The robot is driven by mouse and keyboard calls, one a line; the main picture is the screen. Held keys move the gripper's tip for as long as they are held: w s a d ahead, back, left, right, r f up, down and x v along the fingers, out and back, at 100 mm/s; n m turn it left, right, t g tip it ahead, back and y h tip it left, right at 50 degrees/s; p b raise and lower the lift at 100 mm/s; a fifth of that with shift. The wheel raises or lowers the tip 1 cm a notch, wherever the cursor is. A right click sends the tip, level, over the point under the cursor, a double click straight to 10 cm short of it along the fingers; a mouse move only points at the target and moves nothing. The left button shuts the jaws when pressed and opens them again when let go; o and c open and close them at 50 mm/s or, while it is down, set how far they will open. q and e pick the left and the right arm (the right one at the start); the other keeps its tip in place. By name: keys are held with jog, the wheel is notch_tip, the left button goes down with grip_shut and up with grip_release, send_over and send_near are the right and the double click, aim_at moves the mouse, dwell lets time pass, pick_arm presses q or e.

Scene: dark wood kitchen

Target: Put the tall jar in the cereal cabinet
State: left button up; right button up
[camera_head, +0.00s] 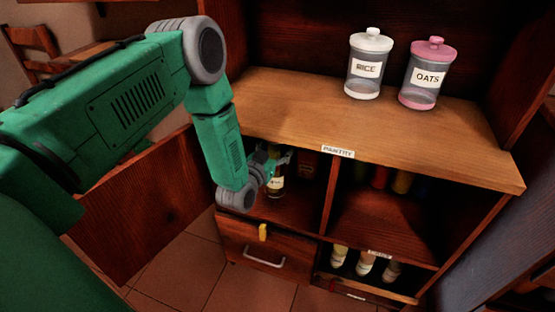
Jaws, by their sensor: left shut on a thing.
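My left gripper (279,167) reaches into the upper left compartment of the wooden cabinet and is shut on a jar (276,183) with a pale label. The gripper partly hides the jar, and its label is too small to read. The jar appears upright at the compartment's front; I cannot tell whether it touches the shelf. I cannot tell which compartment is the cereal cabinet. My right gripper is out of view.
A rice jar (366,68) and a pink-lidded oats jar (425,76) stand on the countertop (290,105), marked "PANTRY". An open door (140,215) stands left. Several bottles (366,262) fill the lower right compartment. A drawer (255,240) sits below my gripper.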

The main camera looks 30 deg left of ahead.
pick_arm(q)
jog(key=f, duration=0.1)
jog(key=f+b, duration=0.2)
jog(key=f, duration=0.1)
jog(key=shift+w+a+f, duration=0.1)
jog(key=shift+w+a, duration=0.1)
jog(key=shift+a, duration=0.05)
jog(key=o, duration=1.7)
jog(key=shift+d, duration=0.1)
jog(key=shift+s, duration=0.1)
jog(key=s+d+p, duration=0.1)
jog(key=s+p, duration=0.2)
jog(key=s, duration=0.9)
jog(key=s+d+f+g+h, duration=0.3)
jog(key=s+d+f+g, duration=0.5)
jog(key=s, duration=0.3)
jog(key=s+g, duration=0.3)
jog(key=s, duration=0.2)
jog(key=s+g, duration=0.3)
jog(key=s, duration=0.3)
jog(key=s+r+g+y, duration=0.1)
jog(key=s+g, duration=0.2)
jog(key=s, duration=0.2)
jog(key=shift+s+m, duration=0.2)
jog(key=shift+m, duration=0.2)
